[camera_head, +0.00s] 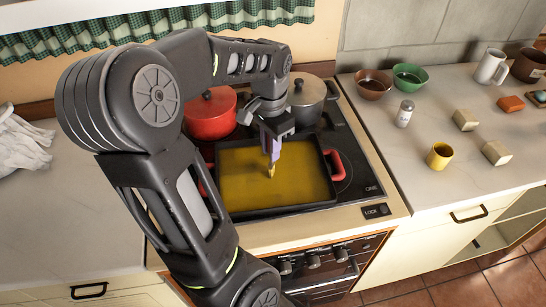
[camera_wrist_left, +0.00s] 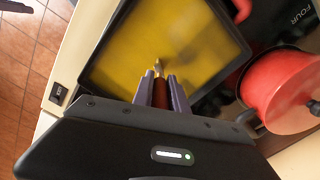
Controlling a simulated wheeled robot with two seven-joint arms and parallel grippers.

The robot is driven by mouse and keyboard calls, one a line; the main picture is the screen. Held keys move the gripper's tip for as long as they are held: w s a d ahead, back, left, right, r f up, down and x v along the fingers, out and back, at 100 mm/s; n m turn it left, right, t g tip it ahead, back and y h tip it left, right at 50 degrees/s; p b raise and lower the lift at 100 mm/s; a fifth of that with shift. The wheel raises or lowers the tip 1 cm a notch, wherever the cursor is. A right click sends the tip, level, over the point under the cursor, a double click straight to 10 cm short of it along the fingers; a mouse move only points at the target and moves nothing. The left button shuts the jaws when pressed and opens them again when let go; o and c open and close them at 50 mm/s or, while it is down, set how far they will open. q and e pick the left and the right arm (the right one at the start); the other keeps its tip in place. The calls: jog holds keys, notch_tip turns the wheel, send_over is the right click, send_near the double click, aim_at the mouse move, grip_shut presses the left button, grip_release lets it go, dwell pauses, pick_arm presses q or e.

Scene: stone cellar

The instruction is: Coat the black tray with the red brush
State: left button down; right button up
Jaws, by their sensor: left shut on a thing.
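The black tray (camera_head: 283,209) lies flat on the stovetop, with red handles at its sides. A yellow layer covers the visible floor of the tray. My left gripper (camera_head: 271,149) is above the middle of the tray, pointing down, shut on the brush (camera_head: 271,171). In the left wrist view the brush's red handle (camera_wrist_left: 160,92) sits between the purple fingers, and its yellowish tip points into the tray (camera_wrist_left: 105,50). The tip is at or just above the yellow surface; I cannot tell if it touches. My right gripper is not in view.
A red pot (camera_head: 210,117) and a grey pot (camera_head: 307,102) stand behind the tray. On the right counter are bowls (camera_head: 410,77), a shaker (camera_head: 404,114), a yellow cup (camera_head: 439,156), blocks and mugs. A white cloth (camera_head: 20,142) lies far left. The left counter is mostly clear.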

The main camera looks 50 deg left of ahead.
pick_arm(q)
jog(key=w+a, duration=0.3)
jog(key=a, duration=0.3)
jog(key=shift+w, duration=0.25)
jog(key=shift+w+a+p, duration=0.2)
jog(key=shift+w+a, duration=0.15)
jog(key=shift+a, duration=0.25)
jog(key=shift+w+a+p, duration=0.2)
jog(key=shift+w+a, duration=0.1)
jog(key=shift+a, duration=0.25)
jog(key=shift+s+d, duration=0.35)
jog(key=shift+d, duration=0.25)
jog(key=shift+s+d, duration=0.3)
jog(key=shift+d, duration=0.3)
jog(key=shift+w+a, duration=0.35)
jog(key=shift+a, duration=0.25)
jog(key=shift+w+a, duration=0.3)
jog(key=shift+a, duration=0.25)
